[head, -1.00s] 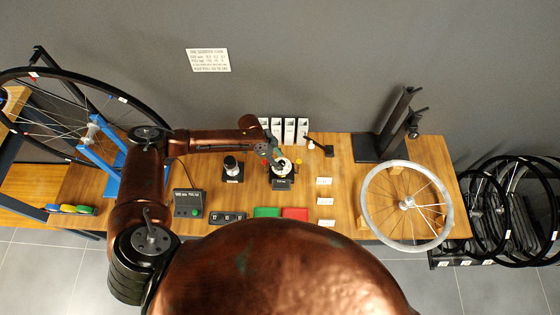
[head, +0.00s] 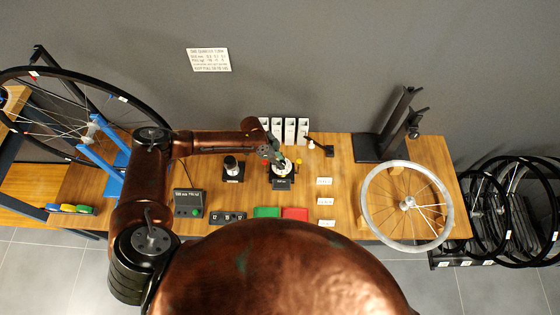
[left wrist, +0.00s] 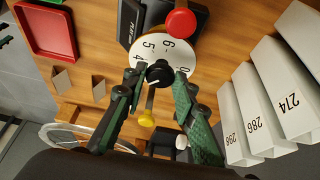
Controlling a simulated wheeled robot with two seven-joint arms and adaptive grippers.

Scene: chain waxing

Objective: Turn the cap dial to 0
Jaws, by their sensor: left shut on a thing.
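The cap dial (head: 284,166) is a white disc on a dark base on the wooden bench. In the head view my left gripper (head: 272,157) covers the dial's left part. My right gripper is not in view.
A red knob (left wrist: 180,22) and a yellow knob (left wrist: 147,118) are close to the dial. White numbered boxes (left wrist: 283,92) stand beside the fingers. Green and red trays (head: 295,213) lie in front.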

